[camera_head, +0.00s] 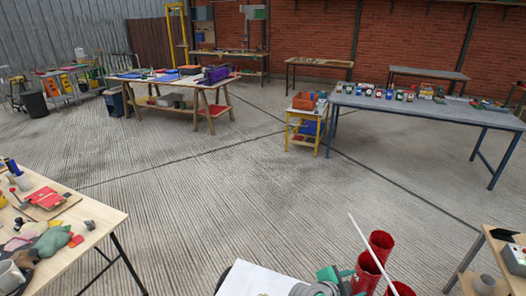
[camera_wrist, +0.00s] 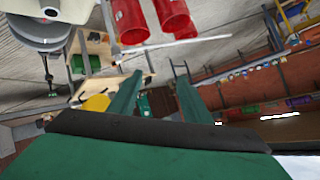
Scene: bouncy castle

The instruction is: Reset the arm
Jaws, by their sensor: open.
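My gripper (camera_wrist: 158,76) shows in the wrist view as two green fingers spread apart. They are open with nothing held between them. The dark edge and wide green body of my gripper fill the bottom of that view. In the head view, green and grey parts of my arm show low at the bottom centre, close to several red cylinders; the fingertips cannot be made out there.
Red cylinders (camera_head: 381,246) and a thin white rod (camera_head: 370,252) are close by; red cylinders also show in the wrist view (camera_wrist: 130,20). A wooden table (camera_head: 95,215) stands left, a grey-topped table (camera_head: 440,112) back right. The middle floor (camera_head: 240,185) is clear.

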